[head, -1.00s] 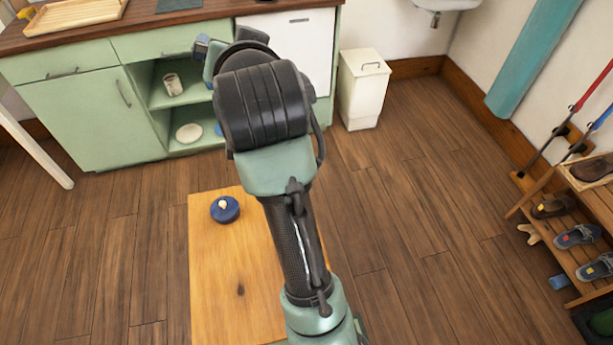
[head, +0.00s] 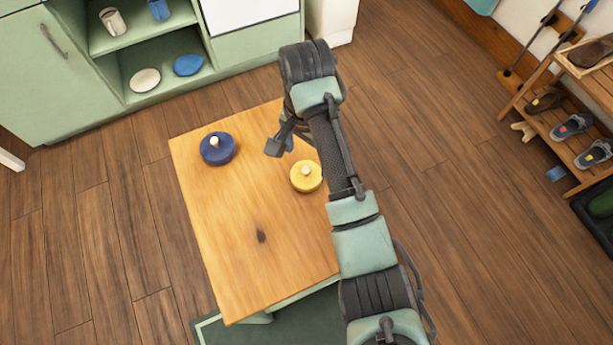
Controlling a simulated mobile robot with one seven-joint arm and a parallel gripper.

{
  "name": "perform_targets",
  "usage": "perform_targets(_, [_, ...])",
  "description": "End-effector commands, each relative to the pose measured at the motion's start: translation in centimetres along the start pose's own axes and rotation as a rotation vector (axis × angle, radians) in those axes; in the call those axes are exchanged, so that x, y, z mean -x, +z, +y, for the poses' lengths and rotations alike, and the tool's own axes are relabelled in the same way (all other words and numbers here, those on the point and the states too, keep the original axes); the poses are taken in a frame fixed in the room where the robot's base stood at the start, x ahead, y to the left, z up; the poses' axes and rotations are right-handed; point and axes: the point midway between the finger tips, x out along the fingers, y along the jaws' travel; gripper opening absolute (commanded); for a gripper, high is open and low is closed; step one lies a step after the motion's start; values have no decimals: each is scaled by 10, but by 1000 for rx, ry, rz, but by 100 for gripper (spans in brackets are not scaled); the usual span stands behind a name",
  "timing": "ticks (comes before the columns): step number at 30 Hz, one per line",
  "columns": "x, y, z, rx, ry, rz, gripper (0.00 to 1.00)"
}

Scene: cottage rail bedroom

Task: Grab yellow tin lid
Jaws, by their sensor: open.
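The yellow tin lid (head: 307,179) is round with a pale knob on top. It sits near the right edge of the wooden table (head: 236,217), close beside my forearm. A similar dark blue lid (head: 217,151) with a pale knob sits at the table's far left. My gripper (head: 279,146) hangs over the far right part of the table, up and left of the yellow lid and apart from it. It is open, and partly hidden behind my wrist. Whether a tin body is under either lid is hard to tell from above.
A green cabinet (head: 130,110) with open shelves holding mugs and plates stands beyond the table. A wooden shoe rack (head: 560,125) is at the right. A green mat (head: 270,322) lies under the table. Open floor lies left and right of the table.

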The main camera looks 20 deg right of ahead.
Motion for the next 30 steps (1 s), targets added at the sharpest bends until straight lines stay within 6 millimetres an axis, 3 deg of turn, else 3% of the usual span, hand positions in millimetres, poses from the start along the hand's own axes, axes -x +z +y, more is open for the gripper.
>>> perform_targets(1, [-12,0,1,-1,3,-2,100])
perform_targets(8, [-34,0,0,0,1,-1,100])
perform_targets(15, [-68,-1,-2,0,1,-1,100])
perform_targets(25, [-73,-1,-3,0,-1,0,100])
perform_targets(30, [-73,-1,-3,1,-1,1,69])
